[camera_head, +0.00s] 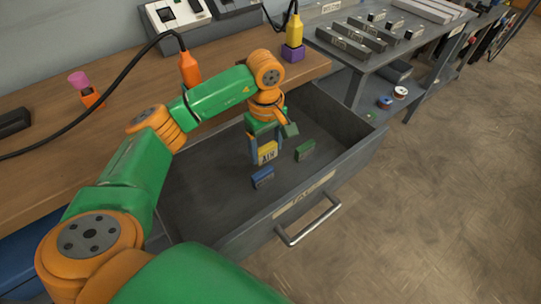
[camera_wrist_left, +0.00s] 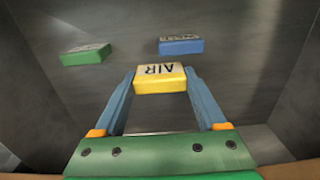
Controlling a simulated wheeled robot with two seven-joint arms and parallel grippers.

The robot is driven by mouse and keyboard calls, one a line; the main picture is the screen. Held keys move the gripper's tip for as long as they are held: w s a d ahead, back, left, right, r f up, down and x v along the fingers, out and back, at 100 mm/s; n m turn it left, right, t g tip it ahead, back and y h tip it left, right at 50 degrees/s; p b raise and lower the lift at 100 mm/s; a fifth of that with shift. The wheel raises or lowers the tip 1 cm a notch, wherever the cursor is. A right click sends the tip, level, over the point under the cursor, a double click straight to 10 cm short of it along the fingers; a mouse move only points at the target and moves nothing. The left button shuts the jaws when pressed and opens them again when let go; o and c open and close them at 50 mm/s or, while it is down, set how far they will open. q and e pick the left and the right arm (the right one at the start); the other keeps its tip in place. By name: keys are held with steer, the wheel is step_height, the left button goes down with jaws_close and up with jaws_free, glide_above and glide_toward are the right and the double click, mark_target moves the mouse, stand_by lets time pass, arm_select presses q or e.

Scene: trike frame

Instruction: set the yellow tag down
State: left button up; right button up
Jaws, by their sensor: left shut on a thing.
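The yellow tag (camera_head: 267,151), lettered AIR, is held between the fingertips of my left gripper (camera_head: 265,158) inside the open drawer (camera_head: 205,203). In the left wrist view the yellow tag (camera_wrist_left: 161,80) sits between the two blue fingers of my left gripper (camera_wrist_left: 160,82), which are shut on it. A blue tag (camera_head: 263,177) and a green tag (camera_head: 305,150) lie on the drawer floor nearby, apart from the yellow one. They also show in the left wrist view as the blue tag (camera_wrist_left: 181,45) and the green tag (camera_wrist_left: 86,54). I cannot tell whether the yellow tag touches the floor.
The drawer has grey walls and a metal handle (camera_head: 308,222) at its front. The wooden bench top (camera_head: 130,80) lies behind, with an orange-handled tool (camera_head: 190,70) and its black cable. A grey shelf (camera_head: 365,50) with metal bars stands at right. Much of the drawer floor is bare.

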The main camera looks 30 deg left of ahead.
mark_target(270, 156)
arm_select(q)
steer(key=shift+w+f, duration=0.55)
steer(key=shift+f, duration=0.15)
step_height(270, 156, down, 3)
steer(key=shift+w+f, duration=0.1)
steer(key=shift+f, duration=0.15)
steer(key=o, duration=1.3)
step_height(270, 156, up, 12)
steer(key=shift+d+r+p, duration=0.1)
steer(key=shift+r+p, duration=0.15)
steer(key=shift+p, duration=0.25)
